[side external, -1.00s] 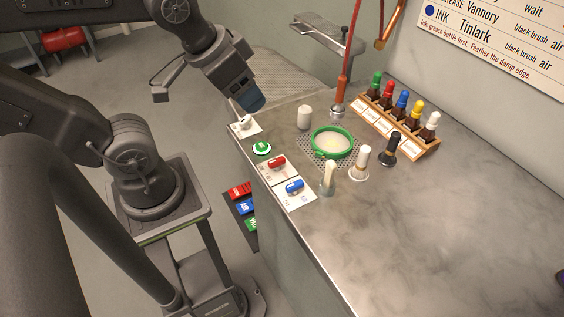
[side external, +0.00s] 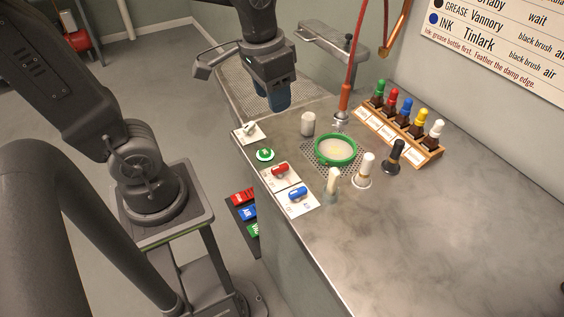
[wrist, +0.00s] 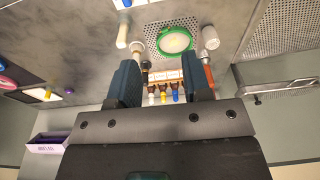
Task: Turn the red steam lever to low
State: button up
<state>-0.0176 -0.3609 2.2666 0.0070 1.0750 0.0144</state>
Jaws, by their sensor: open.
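The red steam lever (side external: 280,170) sits on a white plate at the counter's left edge in the side view, between the green button (side external: 265,154) and the blue lever (side external: 298,193). Its setting marks are too small to read. My gripper (side external: 279,104) is above the far left part of the counter, pointing down, apart from the lever and well above it. In the wrist view my gripper (wrist: 158,80) shows two dark fingers spread apart with nothing between them. I cannot make out the red lever in the wrist view.
A green-rimmed bowl (side external: 352,150) stands on a perforated plate. A white pot (side external: 308,124), brushes (side external: 367,170) and a wooden bottle rack (side external: 428,148) stand around it. A white lever (side external: 250,130) lies near the far left edge.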

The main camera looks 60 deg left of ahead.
aim_at(281, 166)
jog(key=w+a+f+g, duration=0.1)
jog(key=w+f+g, duration=0.5)
jog(key=w+f, duration=0.2)
jog(key=x, duration=1.3)
jog(key=shift+s+a+f, duration=0.15)
jog(key=shift+s+f, duration=0.1)
grip_shut()
